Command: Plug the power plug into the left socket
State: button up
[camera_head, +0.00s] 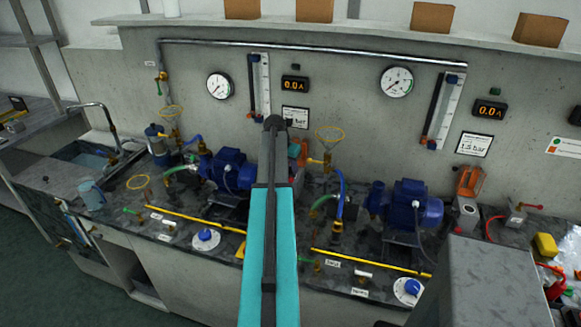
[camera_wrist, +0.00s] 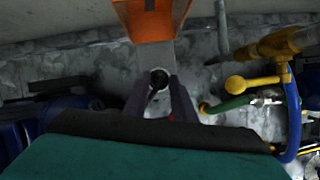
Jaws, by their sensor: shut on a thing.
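In the wrist view my gripper (camera_wrist: 160,92) is shut on the dark power plug (camera_wrist: 156,82), seen small between the two fingers. The plug is in front of the round opening of the grey left socket (camera_wrist: 156,54). Whether it is inside the opening or only close to it, I cannot tell. The socket's orange lid (camera_wrist: 150,17) is raised above it. In the head view my arm hides the gripper, the plug and most of this socket; part of the orange lid (camera_head: 303,150) shows beside the arm.
The right socket (camera_head: 467,212) stands at the right with its orange lid up. Blue pumps (camera_head: 230,170) flank my arm. A yellow valve (camera_wrist: 262,80) and blue hose (camera_wrist: 293,120) are close to the gripper's right in the wrist view. The wall stands behind the bench.

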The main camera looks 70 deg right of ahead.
jog(key=shift+f, duration=0.7)
dwell(1.1)
jog(key=o, duration=1.1)
jog(key=shift+r, duration=0.15)
jog(key=shift+p+v, duration=1.6)
jog(key=shift+v, duration=1.3)
jog(key=shift+a, duration=0.1)
jog(key=shift+b+v, duration=1.95)
jog(key=shift+v, duration=4.9)
jog(key=shift+a, duration=0.1)
